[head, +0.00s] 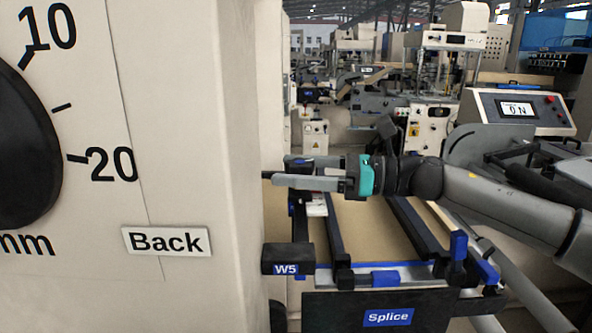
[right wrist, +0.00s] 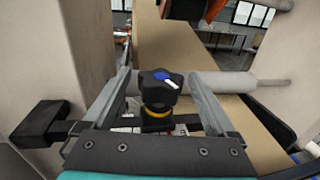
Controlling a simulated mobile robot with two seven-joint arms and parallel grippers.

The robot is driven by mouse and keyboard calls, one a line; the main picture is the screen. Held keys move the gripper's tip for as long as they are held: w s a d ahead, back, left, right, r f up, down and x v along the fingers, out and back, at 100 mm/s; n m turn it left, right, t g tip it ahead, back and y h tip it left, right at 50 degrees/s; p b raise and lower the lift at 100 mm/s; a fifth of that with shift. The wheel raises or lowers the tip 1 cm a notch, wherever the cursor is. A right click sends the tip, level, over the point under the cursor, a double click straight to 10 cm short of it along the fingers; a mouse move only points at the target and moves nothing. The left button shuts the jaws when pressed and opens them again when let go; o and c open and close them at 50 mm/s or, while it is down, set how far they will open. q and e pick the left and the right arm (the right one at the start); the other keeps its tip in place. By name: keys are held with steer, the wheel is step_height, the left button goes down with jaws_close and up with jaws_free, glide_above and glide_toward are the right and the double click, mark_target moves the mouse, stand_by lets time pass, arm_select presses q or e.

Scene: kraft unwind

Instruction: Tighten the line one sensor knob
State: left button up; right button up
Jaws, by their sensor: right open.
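A black lobed knob (right wrist: 158,94) with a blue cap and a white pointer mark shows in the right wrist view, on a stem with a yellow ring. The pointer is aimed toward the lower right. My right gripper (head: 277,179) is open in the head view and reaches left from its arm, beside the cream machine panel. In the right wrist view its two fingers stand on either side of the knob, with gaps visible. My left gripper is not in view.
A cream panel with a large black dial (head: 22,150) and a "Back" plate (head: 166,241) fills the left. Below the gripper are a black W5 block (head: 287,259) and a Splice table (head: 388,317). A grey roller (right wrist: 235,82) crosses behind the knob. A display (head: 517,109) reads 0 N.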

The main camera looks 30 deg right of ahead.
steer(key=c, duration=1.4)
